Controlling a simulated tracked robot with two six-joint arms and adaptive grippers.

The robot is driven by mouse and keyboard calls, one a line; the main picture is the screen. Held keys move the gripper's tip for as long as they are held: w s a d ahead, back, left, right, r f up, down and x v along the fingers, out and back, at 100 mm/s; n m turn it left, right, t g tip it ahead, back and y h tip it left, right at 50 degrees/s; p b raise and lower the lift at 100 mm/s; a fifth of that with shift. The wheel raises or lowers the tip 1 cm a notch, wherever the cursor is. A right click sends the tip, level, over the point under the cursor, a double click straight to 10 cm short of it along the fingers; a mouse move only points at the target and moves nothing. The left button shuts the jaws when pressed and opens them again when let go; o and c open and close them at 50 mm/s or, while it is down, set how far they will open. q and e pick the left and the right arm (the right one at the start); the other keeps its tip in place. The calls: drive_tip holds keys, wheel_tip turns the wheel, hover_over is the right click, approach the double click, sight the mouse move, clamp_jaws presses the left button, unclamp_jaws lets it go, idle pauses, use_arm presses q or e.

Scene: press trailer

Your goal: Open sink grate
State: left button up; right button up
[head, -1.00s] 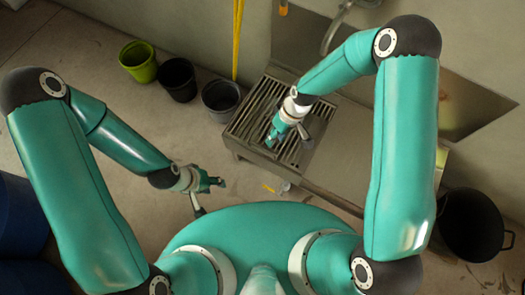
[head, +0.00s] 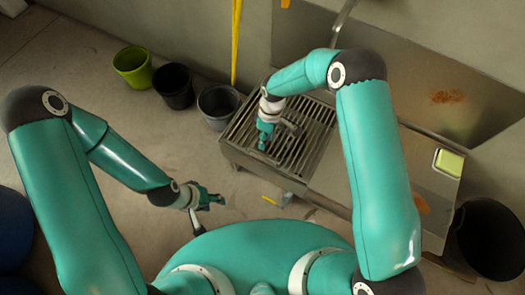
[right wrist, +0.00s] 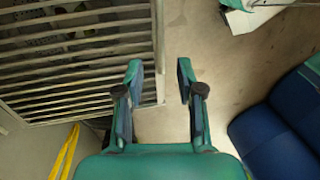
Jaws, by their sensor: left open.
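The metal sink grate (head: 318,113) lies flat over the left part of the steel sink unit in the head view. In the right wrist view its slats and straight rim (right wrist: 158,35) fill the upper left. My right gripper (head: 264,146) is over the grate's left part. In the right wrist view my right gripper (right wrist: 160,72) is open and empty, with the rim's line passing between its fingers; I cannot tell whether they touch it. My left gripper (head: 212,199) is open and empty, left of and in front of the sink, apart from the grate.
Green (head: 133,66), black (head: 174,86) and grey (head: 218,105) buckets stand left of the sink. A steel counter (head: 345,165) continues right, with a yellow-green sponge-like block (head: 448,162). A large black bucket (head: 487,240) stands at the right.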

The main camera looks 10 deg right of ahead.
drive_tip(key=f, duration=0.4)
drive_tip(key=s+a+f, duration=0.1)
drive_tip(key=f, duration=0.2)
drive_tip(key=shift+f+b, duration=0.1)
drive_tip(key=shift+b, duration=0.25)
drive_tip(key=shift+d, duration=0.1)
clamp_jaws()
